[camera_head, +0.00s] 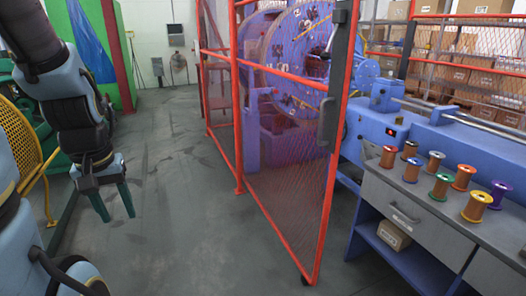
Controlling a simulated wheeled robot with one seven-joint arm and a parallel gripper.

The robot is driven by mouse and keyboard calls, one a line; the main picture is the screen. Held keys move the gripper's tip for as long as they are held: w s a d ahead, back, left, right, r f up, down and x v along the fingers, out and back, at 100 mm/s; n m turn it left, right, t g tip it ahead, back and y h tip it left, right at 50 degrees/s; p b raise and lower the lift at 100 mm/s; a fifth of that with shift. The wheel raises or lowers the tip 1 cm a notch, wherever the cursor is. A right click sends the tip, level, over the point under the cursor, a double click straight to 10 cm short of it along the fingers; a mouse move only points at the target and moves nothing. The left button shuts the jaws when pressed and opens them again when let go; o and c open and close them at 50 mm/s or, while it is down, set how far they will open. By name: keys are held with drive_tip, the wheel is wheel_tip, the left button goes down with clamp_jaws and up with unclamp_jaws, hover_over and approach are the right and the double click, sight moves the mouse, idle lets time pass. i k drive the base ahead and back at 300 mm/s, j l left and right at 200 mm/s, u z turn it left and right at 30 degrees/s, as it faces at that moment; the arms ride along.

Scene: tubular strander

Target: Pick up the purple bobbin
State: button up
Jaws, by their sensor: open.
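The purple bobbin (498,194) stands upright on the grey workbench (405,205) at the far right of the head view. It has purple flanges and copper-coloured wire, and sits behind and right of a yellow-flanged bobbin (476,208). My gripper (118,216) hangs at the left of the view, fingers pointing down and apart, with nothing between them. It is far from the bobbin, across the open floor and on the other side of the red mesh gate.
Several other copper bobbins with differently coloured flanges share the bench, including a green one (440,187) close by. The red mesh gate (290,150) stands open between my arm and the bench. Grey floor (180,230) is clear. A yellow guard (22,140) is at left.

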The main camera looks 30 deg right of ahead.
sight(501, 188)
drive_tip(key=z, duration=4.55)
drive_tip(key=j+u, duration=0.15)
drive_tip(key=u, duration=0.25)
drive_tip(key=i+j+u, duration=0.1)
drive_tip(key=u, duration=0.35)
drive_tip(key=j+u, duration=0.1)
drive_tip(key=u, duration=0.3)
drive_tip(key=i+u, duration=0.1)
drive_tip(key=u, duration=0.3)
drive_tip(key=i+u, duration=0.1)
drive_tip(key=u, duration=0.35)
drive_tip(key=i+u, duration=0.35)
drive_tip(key=i, duration=0.2)
drive_tip(key=i+l+u, duration=0.1)
drive_tip(key=i+u, duration=0.2)
drive_tip(key=i, duration=0.3)
drive_tip(key=i+l, duration=0.15)
drive_tip(key=i, duration=0.25)
